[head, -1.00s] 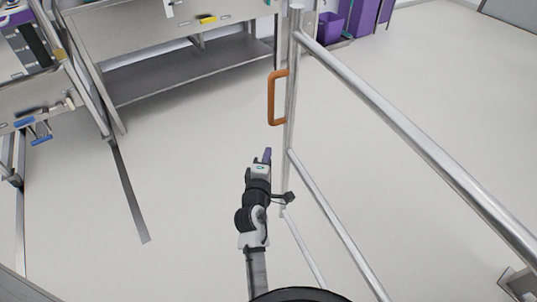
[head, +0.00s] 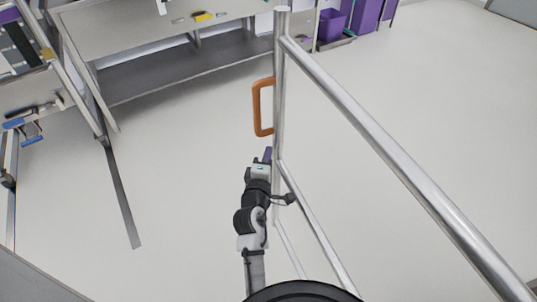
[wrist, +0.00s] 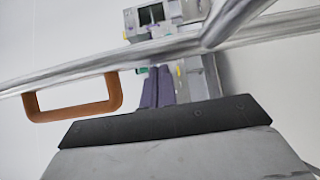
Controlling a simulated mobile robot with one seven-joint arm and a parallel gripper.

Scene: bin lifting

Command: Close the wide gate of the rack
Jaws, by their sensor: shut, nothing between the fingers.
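The wide gate (head: 365,120) is a frame of silver tubes, standing out to the right of my arm in the head view. An orange-brown handle (head: 256,108) is fixed on its upright end post. My gripper (head: 266,155) is shut and empty, beside the post and a little below the handle in the picture. In the wrist view, the purple fingers of my gripper (wrist: 158,88) are together. The gate's tubes (wrist: 75,68) cross above them there, and the handle (wrist: 72,110) is to their left. I cannot tell whether the fingers touch the post.
A metal bench (head: 190,72) with a lower shelf stands at the back. Metal rack parts (head: 75,90) stand at the left, with a flat strip (head: 122,200) on the floor. Purple bins (head: 331,22) are at the back. The pale floor (head: 185,150) between is clear.

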